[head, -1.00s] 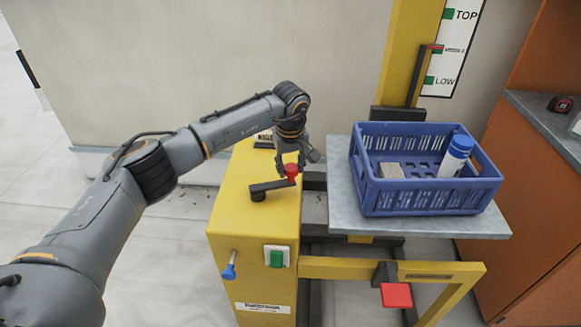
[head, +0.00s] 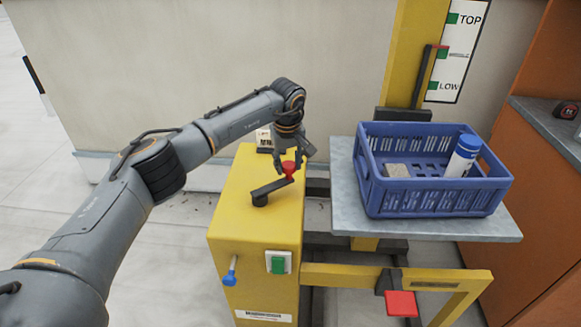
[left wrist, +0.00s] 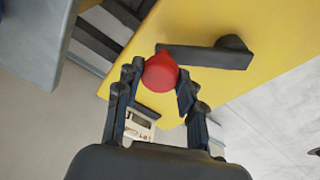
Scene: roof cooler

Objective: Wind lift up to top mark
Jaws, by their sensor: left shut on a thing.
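My left gripper (head: 289,160) is shut on the red knob (head: 289,168) of the black crank (head: 270,188) on top of the yellow winch box (head: 230,219). In the left wrist view the red knob (left wrist: 160,73) sits between the two fingers, with the crank arm running right to its hub. The grey lift platform (head: 349,205) carries a blue crate (head: 430,200). The red pointer (head: 438,47) on the yellow mast (head: 408,60) stands just above the middle mark of the scale (head: 459,52), below TOP. My right gripper is not in view.
The crate holds a white bottle with a blue cap (head: 462,155) and a grey block (head: 396,171). The box front has a blue lever (head: 231,271) and a green switch (head: 278,262). A red pedal (head: 401,304) is at the lower right. An orange cabinet (head: 520,205) stands on the right.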

